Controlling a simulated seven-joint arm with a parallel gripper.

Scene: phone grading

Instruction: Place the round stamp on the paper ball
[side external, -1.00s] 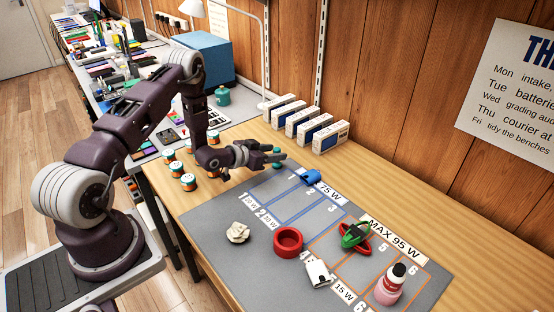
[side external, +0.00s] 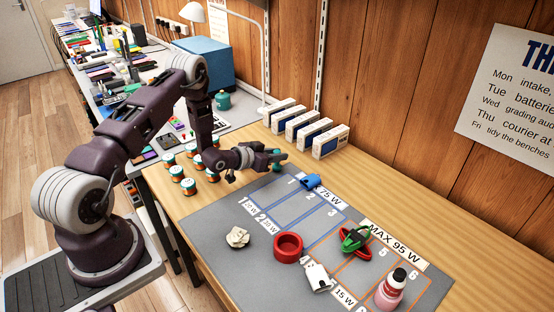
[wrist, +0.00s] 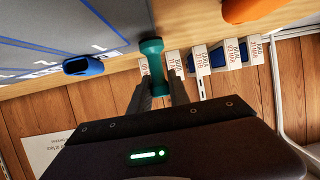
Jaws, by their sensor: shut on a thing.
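The round stamp, a teal piece with a wide round top and a narrower neck, is between my fingertips in the wrist view (wrist: 153,65). My gripper (wrist: 156,75) is shut on it. In the side external view my gripper (side external: 274,158) holds the stamp near the back left edge of the grey mat. Only small teal parts show above and below the fingers there. The crumpled off-white paper ball (side external: 237,237) lies on the mat's left part, well apart from my gripper, with nothing on it. It is not visible in the wrist view.
A red ring (side external: 288,247) sits right of the paper ball. A white plug-like piece (side external: 318,277), a green and red item (side external: 355,239), a pink bottle (side external: 389,290) and a blue item (side external: 310,181) are on the mat (side external: 205,218). Several white boxes (side external: 330,141) stand behind; several tins (side external: 189,187) stand left.

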